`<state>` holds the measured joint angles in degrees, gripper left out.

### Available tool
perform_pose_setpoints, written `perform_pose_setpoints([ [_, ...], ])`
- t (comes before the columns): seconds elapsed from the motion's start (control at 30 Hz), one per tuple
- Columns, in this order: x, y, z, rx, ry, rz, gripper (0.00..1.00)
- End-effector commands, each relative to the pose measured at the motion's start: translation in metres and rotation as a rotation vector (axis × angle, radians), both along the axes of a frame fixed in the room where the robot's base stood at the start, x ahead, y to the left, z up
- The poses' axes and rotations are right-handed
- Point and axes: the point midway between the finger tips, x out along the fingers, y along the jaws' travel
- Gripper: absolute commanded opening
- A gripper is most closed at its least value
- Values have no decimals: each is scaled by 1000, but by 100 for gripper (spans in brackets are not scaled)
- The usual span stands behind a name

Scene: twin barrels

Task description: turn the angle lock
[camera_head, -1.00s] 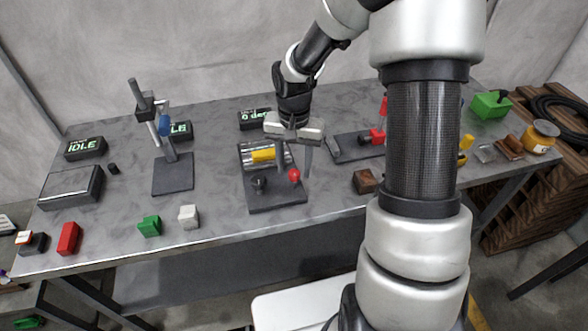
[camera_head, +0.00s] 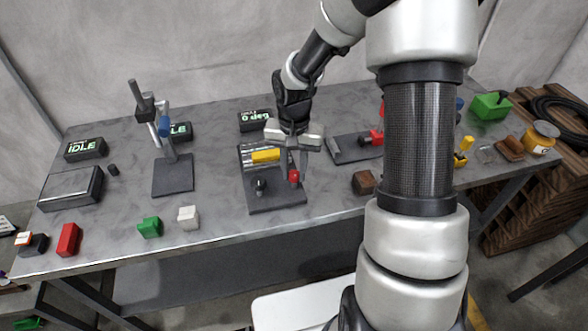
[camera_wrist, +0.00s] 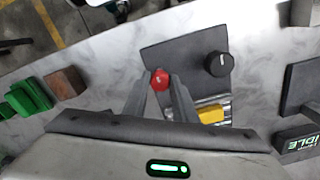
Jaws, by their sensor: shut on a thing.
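A dark fixture plate (camera_head: 272,202) on the table carries a silver part with a yellow block (camera_head: 265,156), a black knob (camera_head: 260,186) and a red knob (camera_head: 293,176). Which knob is the angle lock is not labelled. My gripper (camera_head: 295,174) points down at the plate's right side, its fingers shut on the red knob. In the wrist view the red knob (camera_wrist: 160,79) sits between the fingertips, partly covered by them. The black knob (camera_wrist: 218,64) stands apart from the fingers, with a white mark on top.
A display box (camera_head: 255,120) stands behind the fixture. A dark plate with a red part (camera_head: 377,137) lies to the right, and a brown block (camera_head: 364,182) nearer the front. A stand (camera_head: 172,175) is on the left. Green (camera_head: 150,227) and white (camera_head: 188,216) blocks lie in front.

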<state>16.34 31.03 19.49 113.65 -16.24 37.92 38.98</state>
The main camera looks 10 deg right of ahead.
Motion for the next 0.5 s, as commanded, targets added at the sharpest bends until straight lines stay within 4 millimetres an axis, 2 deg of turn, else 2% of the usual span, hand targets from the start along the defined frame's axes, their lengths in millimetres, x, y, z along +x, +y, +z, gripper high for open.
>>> perform_pose_setpoints([
  [0.27,0,0,1,0,-1,148,2],
  [0.5,0,0,2,0,0,365,2],
])
